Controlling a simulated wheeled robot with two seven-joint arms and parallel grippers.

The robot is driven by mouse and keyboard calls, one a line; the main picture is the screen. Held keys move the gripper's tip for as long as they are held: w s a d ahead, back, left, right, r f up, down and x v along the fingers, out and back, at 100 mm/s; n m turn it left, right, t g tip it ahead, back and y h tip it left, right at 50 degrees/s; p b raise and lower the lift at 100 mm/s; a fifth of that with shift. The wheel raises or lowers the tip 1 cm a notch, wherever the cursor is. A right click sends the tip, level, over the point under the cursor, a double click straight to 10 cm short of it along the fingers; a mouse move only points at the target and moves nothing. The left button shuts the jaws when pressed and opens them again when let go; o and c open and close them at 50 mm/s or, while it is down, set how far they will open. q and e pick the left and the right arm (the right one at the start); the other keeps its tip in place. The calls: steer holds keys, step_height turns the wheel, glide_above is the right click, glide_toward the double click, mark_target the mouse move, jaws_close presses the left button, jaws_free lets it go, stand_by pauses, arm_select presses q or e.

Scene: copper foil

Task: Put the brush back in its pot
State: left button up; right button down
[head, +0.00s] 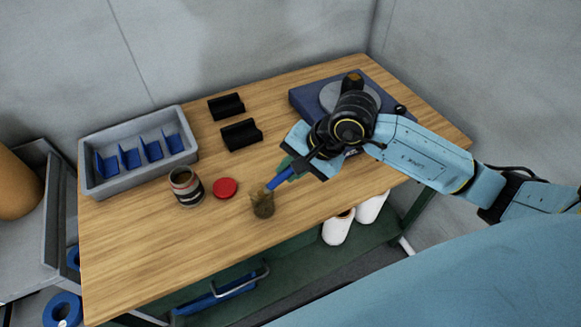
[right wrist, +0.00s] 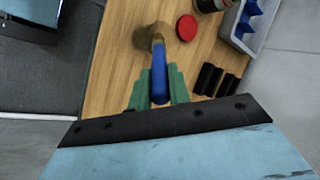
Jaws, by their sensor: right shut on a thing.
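The brush has a blue handle (head: 281,178) and a brownish head (head: 263,204). My right gripper (head: 290,170) has green fingers shut on the handle, with the brush tilted and its head down, over the front middle of the table. In the right wrist view the blue handle (right wrist: 159,75) lies between the green fingers (right wrist: 158,90). I cannot tell whether the head touches the table. The pot (head: 186,188), an open round jar with a dark banded label, stands upright left of the brush, apart from it. My left gripper is out of view.
A red lid (head: 225,188) lies between pot and brush. A grey tray with blue dividers (head: 137,182) is behind the pot at left. Two black blocks (head: 241,134) stand at the back. A dark blue device (head: 307,98) is at back right. The front left wood is clear.

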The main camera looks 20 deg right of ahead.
steer(key=shift+f+b, duration=0.35)
steer(key=shift+b, duration=0.05)
steer(key=c, duration=1.3)
jaws_free()
steer(key=shift+r+p, duration=0.4)
steer(key=shift+p, duration=0.05)
steer(key=shift+r+p, duration=0.35)
steer(key=shift+p, duration=0.15)
steer(key=b+v, duration=0.1)
steer(key=v, duration=1)
steer(key=shift+s+d+r, duration=0.2)
steer(key=shift+d+r, duration=0.05)
steer(key=shift+r, duration=0.05)
